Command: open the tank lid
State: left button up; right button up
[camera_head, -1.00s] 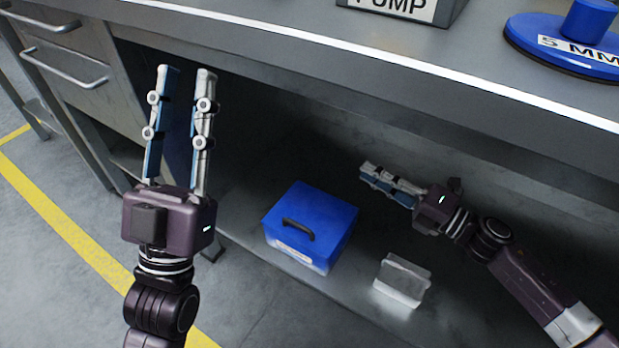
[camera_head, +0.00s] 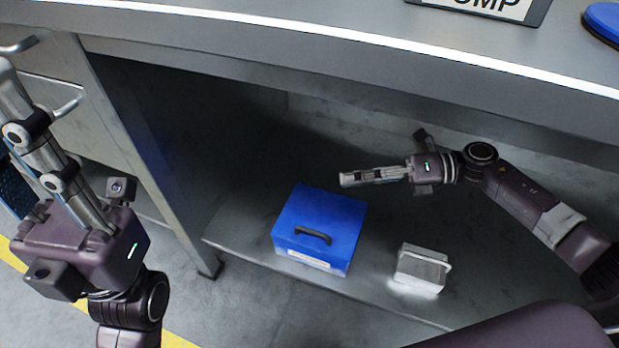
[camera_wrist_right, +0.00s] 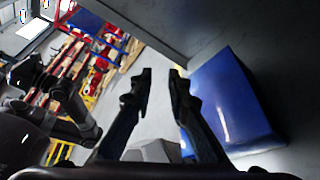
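A blue box (camera_head: 318,225) with a flat blue lid and a black handle (camera_head: 313,236) on its front side sits on the low shelf under the bench. Its lid looks closed. I cannot tell whether it is the tank. My right gripper (camera_head: 345,180) is above and behind the box's right side, apart from it. In the right wrist view its fingertips (camera_wrist_right: 160,72) are apart with nothing between them, and the blue box (camera_wrist_right: 235,105) is to their right.
A small clear or white container (camera_head: 420,268) stands right of the blue box. The bench top (camera_head: 330,50) overhangs the shelf (camera_head: 228,238). A bench leg (camera_head: 150,170) stands left of the shelf. Drawers with handles are at the far left.

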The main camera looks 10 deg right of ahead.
jog(key=b+x, duration=0.1)
jog(key=x, duration=0.6)
jog(key=shift+b, duration=0.4)
jog(key=shift+s, duration=0.1)
jog(key=shift+c, duration=0.5)
grip_shut()
